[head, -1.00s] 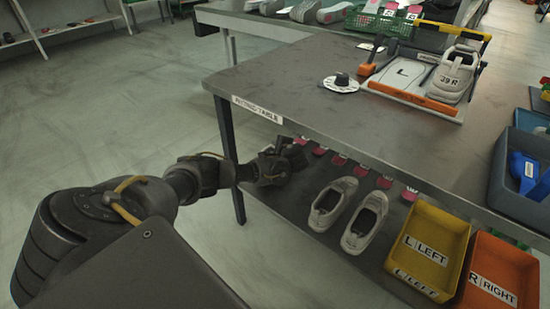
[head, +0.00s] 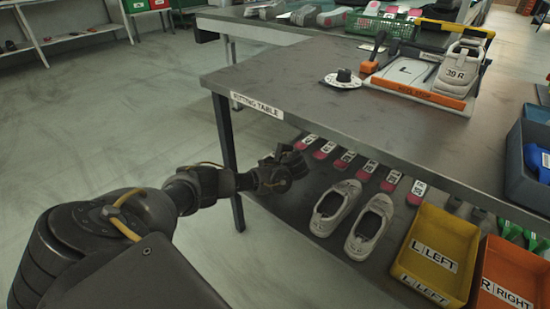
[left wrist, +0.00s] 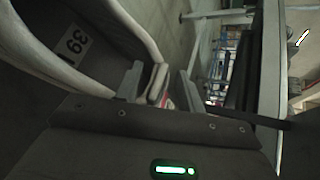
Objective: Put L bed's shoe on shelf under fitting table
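Two pale grey shoes stand side by side on the shelf (head: 290,215) under the fitting table (head: 300,85): a left one (head: 322,226) and a right one (head: 357,246). On the tabletop, the L bed (head: 404,70) is bare, its letter showing. A shoe marked 39 R (head: 461,66) sits on the bed beside it. My left gripper (head: 295,158) is under the table's near-left part, left of and behind the shelf shoes. My right gripper is not in view.
A yellow L LEFT bin (head: 438,252) and an orange R RIGHT bin (head: 510,272) stand right of the shelf shoes. A table leg (head: 229,160) stands left of my gripper. A blue-grey bin (head: 528,165) is at the right.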

